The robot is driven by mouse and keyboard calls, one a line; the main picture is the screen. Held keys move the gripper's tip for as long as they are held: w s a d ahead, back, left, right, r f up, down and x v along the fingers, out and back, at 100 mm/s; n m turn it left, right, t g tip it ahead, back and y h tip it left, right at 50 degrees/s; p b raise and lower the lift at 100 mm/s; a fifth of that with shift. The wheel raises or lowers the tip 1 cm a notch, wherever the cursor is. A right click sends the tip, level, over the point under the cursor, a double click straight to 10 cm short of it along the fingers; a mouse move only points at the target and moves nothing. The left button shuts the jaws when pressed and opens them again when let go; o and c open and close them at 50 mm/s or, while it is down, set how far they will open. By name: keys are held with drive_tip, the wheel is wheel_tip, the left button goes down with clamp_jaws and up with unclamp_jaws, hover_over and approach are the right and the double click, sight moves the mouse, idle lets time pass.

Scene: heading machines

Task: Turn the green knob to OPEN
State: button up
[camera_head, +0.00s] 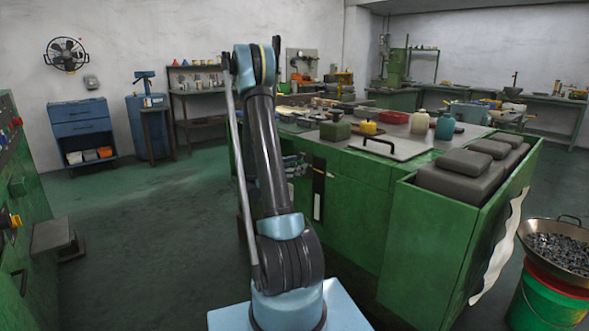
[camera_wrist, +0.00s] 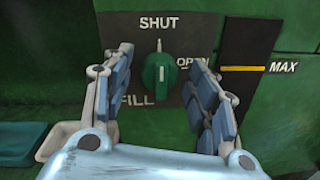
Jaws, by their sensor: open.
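The green knob (camera_wrist: 158,72) shows in the wrist view on a dark plate (camera_wrist: 182,22) marked SHUT above, OPEN at the right and FILL at the lower left. Its white line stands upright, towards SHUT. My gripper (camera_wrist: 160,75) is open, with one blue-padded finger on each side of the knob and gaps between. The fingers seem apart from the knob; their depth relative to it is hard to tell. The right finger partly covers the OPEN label. In the head view my arm reaches towards the green machine (camera_head: 350,195), and the knob cannot be made out there.
A black plate with a yellow line marked MAX (camera_wrist: 245,68) is right of the knob. A pale tray (camera_wrist: 60,140) lies at the lower left. In the head view, a green bucket (camera_head: 535,305) with a metal-filled pan stands at the right.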

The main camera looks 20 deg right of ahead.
drive_tip(key=c, duration=1.1)
drive_tip(key=shift+o, duration=0.2)
